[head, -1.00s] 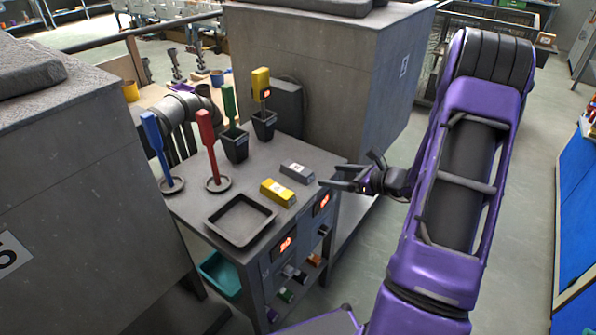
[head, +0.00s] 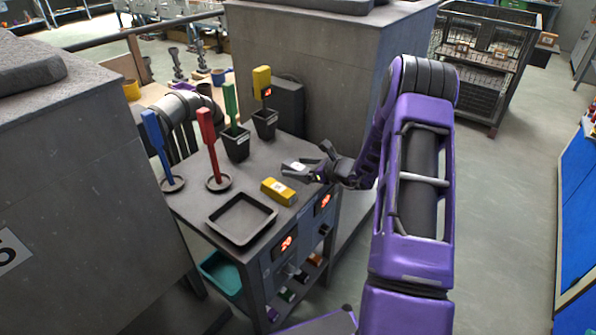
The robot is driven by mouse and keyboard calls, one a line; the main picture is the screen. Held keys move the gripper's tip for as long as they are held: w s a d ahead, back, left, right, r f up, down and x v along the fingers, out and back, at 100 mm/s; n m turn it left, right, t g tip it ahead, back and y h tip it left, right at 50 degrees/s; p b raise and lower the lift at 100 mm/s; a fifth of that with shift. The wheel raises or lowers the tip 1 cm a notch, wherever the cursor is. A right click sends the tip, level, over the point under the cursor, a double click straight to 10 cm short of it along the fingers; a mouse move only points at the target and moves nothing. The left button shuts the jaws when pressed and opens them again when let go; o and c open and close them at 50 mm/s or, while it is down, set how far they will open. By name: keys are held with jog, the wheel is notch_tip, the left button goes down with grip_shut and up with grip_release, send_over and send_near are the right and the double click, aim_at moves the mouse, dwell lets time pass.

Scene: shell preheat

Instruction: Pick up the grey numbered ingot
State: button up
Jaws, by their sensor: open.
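The grey numbered ingot (head: 296,166) lies on the dark grey table (head: 275,150), near its right edge. Its pale label shows, and my gripper hides part of it. My gripper (head: 304,159) is open and reaches in from the right, with its spread fingers right at the ingot. The nearer finger overlaps the ingot's front side in the picture. I cannot tell whether the finger touches it or is above it.
A yellow ingot (head: 278,191) lies just in front of the grey one. An empty dark tray (head: 242,233) is at the front left. Red (head: 207,135) and blue (head: 153,135) handled tools stand on round dishes. Green (head: 231,104) and yellow (head: 262,84) ones stand in dark cups.

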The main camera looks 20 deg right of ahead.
jog(key=shift+w, duration=0.1)
grip_shut()
dwell(0.4)
